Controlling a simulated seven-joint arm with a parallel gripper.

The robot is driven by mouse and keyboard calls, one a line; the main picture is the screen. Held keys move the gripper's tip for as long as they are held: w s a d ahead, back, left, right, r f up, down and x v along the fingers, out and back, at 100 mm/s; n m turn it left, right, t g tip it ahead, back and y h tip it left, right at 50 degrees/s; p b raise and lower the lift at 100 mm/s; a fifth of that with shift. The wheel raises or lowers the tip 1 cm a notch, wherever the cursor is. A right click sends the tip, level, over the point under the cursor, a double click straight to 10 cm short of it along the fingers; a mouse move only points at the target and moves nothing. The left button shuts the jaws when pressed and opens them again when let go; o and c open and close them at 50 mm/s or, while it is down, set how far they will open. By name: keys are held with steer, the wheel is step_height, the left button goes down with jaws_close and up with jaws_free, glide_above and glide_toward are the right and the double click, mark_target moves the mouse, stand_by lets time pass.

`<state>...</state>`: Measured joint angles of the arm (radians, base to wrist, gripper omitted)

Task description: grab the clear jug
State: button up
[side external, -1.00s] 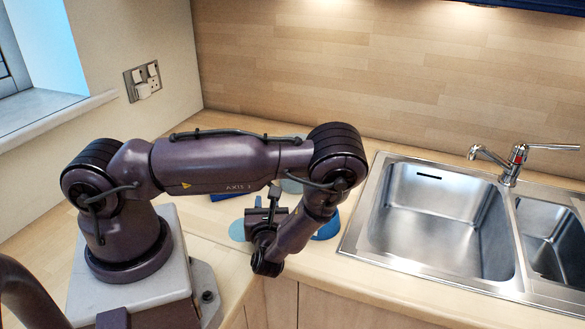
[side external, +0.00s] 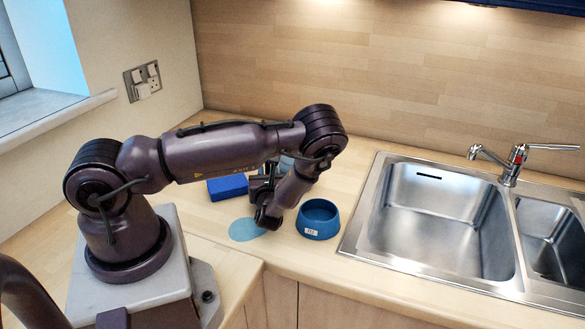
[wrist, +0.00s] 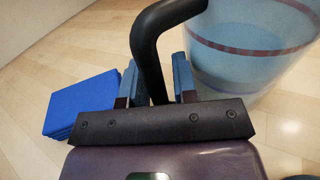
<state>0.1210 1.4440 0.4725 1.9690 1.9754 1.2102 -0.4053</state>
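The clear jug (wrist: 250,45) fills the upper right of the wrist view. It is see-through and bluish, with brown bands and a dark curved handle (wrist: 148,55). My gripper (wrist: 157,80) has its two blue-tipped fingers apart, one on each side of the handle. No firm contact with the handle can be made out. In the side external view the jug (side external: 286,164) is mostly hidden behind my arm, and the fingertips are hidden too.
A blue block (side external: 228,186) lies left of the jug; it also shows in the wrist view (wrist: 85,100). A blue bowl (side external: 318,220) stands to the right, near the sink (side external: 430,215). A light blue disc (side external: 246,230) lies flat on the counter near the front edge.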

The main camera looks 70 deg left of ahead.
steer(key=shift+a, duration=0.15)
jaws_close()
steer(key=shift+r, duration=0.2)
